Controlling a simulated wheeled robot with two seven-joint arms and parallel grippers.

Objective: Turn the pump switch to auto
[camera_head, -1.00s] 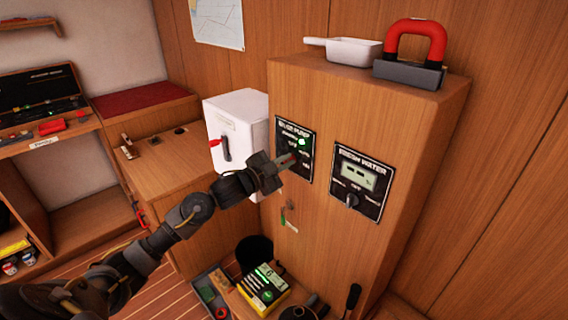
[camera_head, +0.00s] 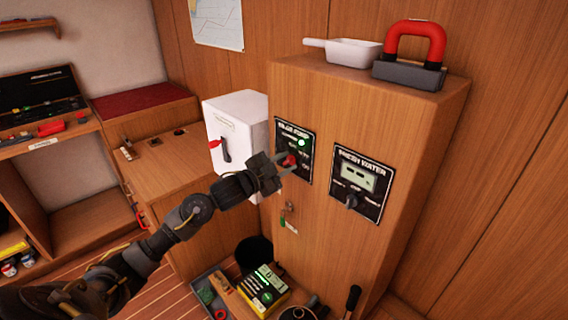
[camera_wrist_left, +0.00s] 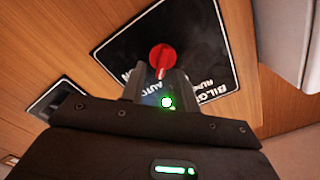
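The bilge pump panel (camera_head: 308,138) is a black plate on the left face of the wooden cabinet, with a lit green lamp (camera_head: 302,142). Its red switch knob (camera_head: 289,160) also shows in the left wrist view (camera_wrist_left: 162,56). There its pointer aims down the picture, towards my fingers, near the AUTO lettering; the exact setting is hard to tell. My left gripper (camera_head: 284,163) is just in front of the knob. In the wrist view its fingers (camera_wrist_left: 157,86) are apart, with the pointer's tip near the gap; I cannot tell whether they touch. My right gripper is not in view.
A white box (camera_head: 236,112) with a red-tipped lever stands left of the switch. A key (camera_head: 288,208) hangs below the panel. A white scoop (camera_head: 352,50) and red-handled object (camera_head: 414,40) sit on top.

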